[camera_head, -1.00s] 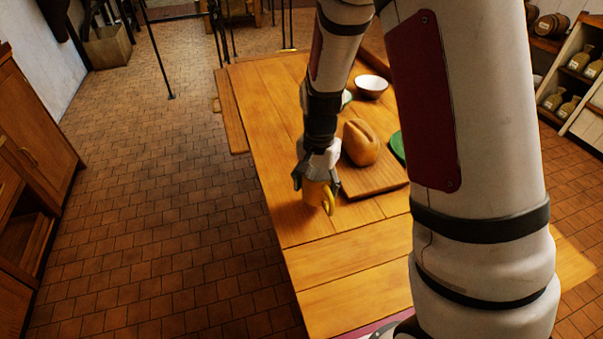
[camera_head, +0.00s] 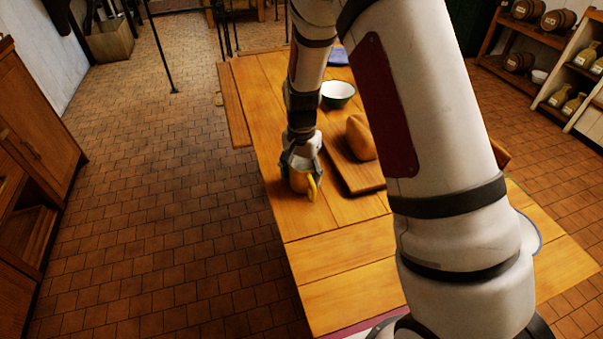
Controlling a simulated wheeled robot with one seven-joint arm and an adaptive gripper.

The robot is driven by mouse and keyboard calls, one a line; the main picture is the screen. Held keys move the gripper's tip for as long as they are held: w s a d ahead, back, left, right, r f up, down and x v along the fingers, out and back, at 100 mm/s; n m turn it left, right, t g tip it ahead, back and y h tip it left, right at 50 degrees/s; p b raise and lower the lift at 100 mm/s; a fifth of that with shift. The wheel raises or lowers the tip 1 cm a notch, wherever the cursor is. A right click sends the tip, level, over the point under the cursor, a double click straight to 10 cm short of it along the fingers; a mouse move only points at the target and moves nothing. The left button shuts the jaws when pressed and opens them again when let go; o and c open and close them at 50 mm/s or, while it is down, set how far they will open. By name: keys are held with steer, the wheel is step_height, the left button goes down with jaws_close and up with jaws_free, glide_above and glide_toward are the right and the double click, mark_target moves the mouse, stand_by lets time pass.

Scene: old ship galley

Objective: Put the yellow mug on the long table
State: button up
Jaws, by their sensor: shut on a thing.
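The yellow mug (camera_head: 301,183) is in my gripper (camera_head: 301,168), over the left part of the long table (camera_head: 330,255). The mug is upright, with its handle towards the camera and right. My gripper points down and its fingers are shut on the mug. The mug's base is at or just above the wood; I cannot tell whether it touches. My arm hides part of the table's right side.
A loaf of bread (camera_head: 360,138) lies on a cutting board (camera_head: 350,172) just right of the mug. A bowl (camera_head: 337,93) and a blue cloth (camera_head: 338,57) are farther back. A white plate (camera_head: 529,232) shows at the right edge. A bench (camera_head: 232,105) stands left.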

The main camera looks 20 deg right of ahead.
steer(key=shift+f, duration=0.1)
steer(key=o, duration=1.3)
step_height(320, 180, up, 12)
steer(key=shift+r+p, duration=0.2)
steer(key=shift+p, duration=0.1)
